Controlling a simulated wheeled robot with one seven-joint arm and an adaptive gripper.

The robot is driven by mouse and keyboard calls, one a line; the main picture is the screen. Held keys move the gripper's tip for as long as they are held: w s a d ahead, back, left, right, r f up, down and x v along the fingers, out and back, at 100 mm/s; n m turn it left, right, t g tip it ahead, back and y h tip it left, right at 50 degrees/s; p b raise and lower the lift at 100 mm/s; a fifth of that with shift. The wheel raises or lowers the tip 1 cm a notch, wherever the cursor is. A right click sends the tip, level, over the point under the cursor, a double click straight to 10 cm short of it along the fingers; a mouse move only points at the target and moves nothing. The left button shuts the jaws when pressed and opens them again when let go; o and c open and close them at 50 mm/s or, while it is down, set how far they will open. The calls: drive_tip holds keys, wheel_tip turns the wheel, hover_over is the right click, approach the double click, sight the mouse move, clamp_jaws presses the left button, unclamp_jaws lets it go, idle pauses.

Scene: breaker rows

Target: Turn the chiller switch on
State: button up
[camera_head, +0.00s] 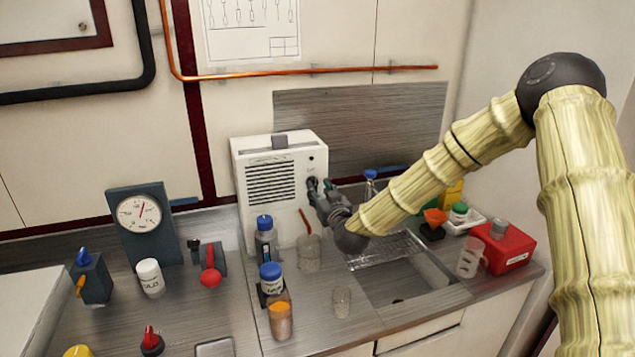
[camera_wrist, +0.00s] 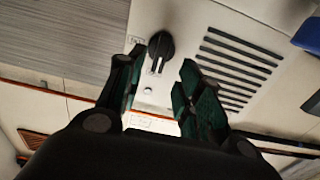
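The chiller appears to be the white box with a slotted vent (camera_head: 270,182) against the back wall, though I cannot read its name. Its black rotary switch (camera_wrist: 160,48) shows clearly in the wrist view, with a white line on its handle. Small labels (camera_wrist: 135,41) sit beside it, too small to read. My gripper (camera_wrist: 160,64) is open, its fingers on either side of the switch's line in the picture. I cannot tell whether they touch it. In the head view my gripper (camera_head: 321,189) is at the box's right front and partly hides the switch.
A glass beaker (camera_head: 308,253) and a blue-capped bottle (camera_head: 265,238) stand in front of the box. A sink (camera_head: 402,288) lies below my arm. A red container (camera_head: 503,248) is to the right. A copper pipe (camera_head: 350,71) runs along the wall above.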

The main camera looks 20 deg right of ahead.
sight(315, 184)
drive_tip(key=shift+w+p, duration=0.55)
drive_tip(key=shift+w, duration=1.45)
drive_tip(key=shift+r, duration=0.1)
drive_tip(key=shift+c, duration=0.4)
drive_tip(key=c, duration=0.7)
drive_tip(key=shift+d, duration=0.15)
clamp_jaws()
